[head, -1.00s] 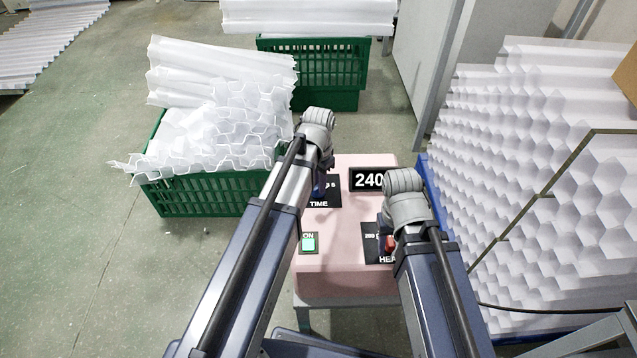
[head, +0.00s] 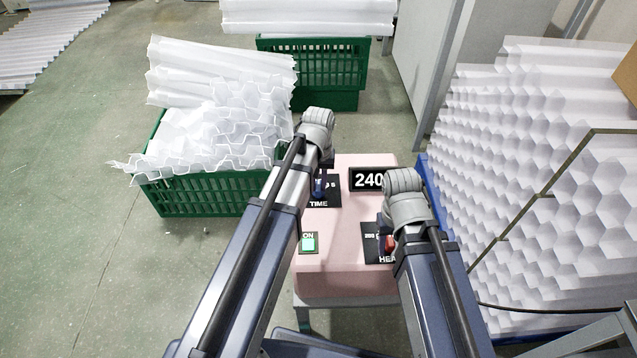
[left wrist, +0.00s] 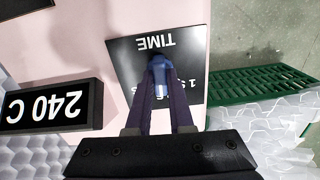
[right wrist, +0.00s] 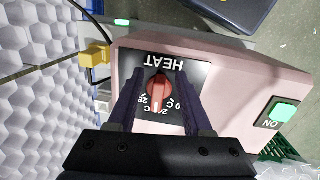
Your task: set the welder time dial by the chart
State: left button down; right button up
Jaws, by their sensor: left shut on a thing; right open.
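The pink welder box (head: 340,275) stands below both arms. Its TIME plate (left wrist: 190,50) carries a blue dial (left wrist: 160,72), and my left gripper (left wrist: 158,75) is shut on this dial, hiding part of the scale. The red HEAT dial (right wrist: 158,90) sits on its black plate (right wrist: 185,72); my right gripper (right wrist: 157,95) is open, its fingers either side of the dial with gaps. The display (head: 367,179) reads 240 C in the left wrist view. A lit green ON switch (head: 309,244) is on the box. I cannot make out a chart.
Green crates (head: 200,195) with white corrugated sheets stand left and behind the box. A stack of white honeycomb sheets (head: 540,150) stands close on the right. A cable (head: 550,311) runs right of the box. Open floor (head: 70,230) lies at the left.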

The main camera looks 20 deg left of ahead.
aim_at(319, 186)
pick_arm(q)
jog(key=shift+n, duration=0.3)
dwell(0.4)
jog(key=c, duration=0.8)
grip_release()
notch_tip(319, 186, up, 8)
jog(key=p, duration=0.8)
jog(key=shift+f, duration=0.1)
pick_arm(e)
notch_tip(319, 186, up, 8)
jog(key=shift+f, duration=0.15)
